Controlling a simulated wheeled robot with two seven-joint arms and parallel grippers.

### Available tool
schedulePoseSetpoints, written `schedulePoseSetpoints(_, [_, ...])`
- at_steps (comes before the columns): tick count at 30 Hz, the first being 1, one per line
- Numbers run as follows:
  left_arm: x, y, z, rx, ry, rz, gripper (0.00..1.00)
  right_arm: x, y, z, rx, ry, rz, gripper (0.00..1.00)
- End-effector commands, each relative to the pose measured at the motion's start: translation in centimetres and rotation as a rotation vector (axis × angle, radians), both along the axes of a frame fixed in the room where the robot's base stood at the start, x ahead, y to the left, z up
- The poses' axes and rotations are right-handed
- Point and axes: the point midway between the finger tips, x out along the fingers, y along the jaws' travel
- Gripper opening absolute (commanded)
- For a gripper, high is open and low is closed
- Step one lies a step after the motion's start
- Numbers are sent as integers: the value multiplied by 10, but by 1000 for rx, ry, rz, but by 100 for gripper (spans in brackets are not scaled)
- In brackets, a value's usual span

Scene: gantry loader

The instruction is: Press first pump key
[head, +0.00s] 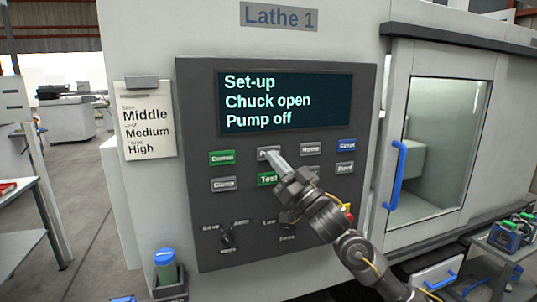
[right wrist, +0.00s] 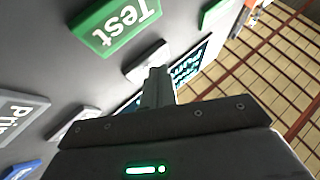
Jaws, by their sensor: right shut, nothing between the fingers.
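The grey pump key (head: 267,153) is in the upper row of the lathe's control panel (head: 200,120), right of a green key; its label is partly covered, with only a "P" readable. My right gripper (head: 275,162) is shut and empty, its fingertips over the right part of this key. In the right wrist view the shut fingertips (right wrist: 157,78) lie at the edge of the grey pump key (right wrist: 148,58). I cannot tell whether they touch it. The display (head: 286,102) reads "Set-up, Chuck open, Pump off". My left gripper is not in view.
A green "Test" key (head: 267,179) lies just below, a grey key (head: 310,148) to the right and a blue key (head: 346,145) beyond it. Rotary switches (head: 227,238) sit lower. The lathe door has a blue handle (head: 397,175). A note (head: 148,125) hangs left.

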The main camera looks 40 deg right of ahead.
Motion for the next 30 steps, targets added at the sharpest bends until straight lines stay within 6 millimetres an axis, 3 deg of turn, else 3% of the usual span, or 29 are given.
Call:
schedulePoseSetpoints(20, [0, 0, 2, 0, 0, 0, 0, 5, -1, 0, 0, 0, 0, 0])
schedulePoseSetpoints(30, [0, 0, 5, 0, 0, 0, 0, -7, 3, 0, 0, 1, 0, 0])
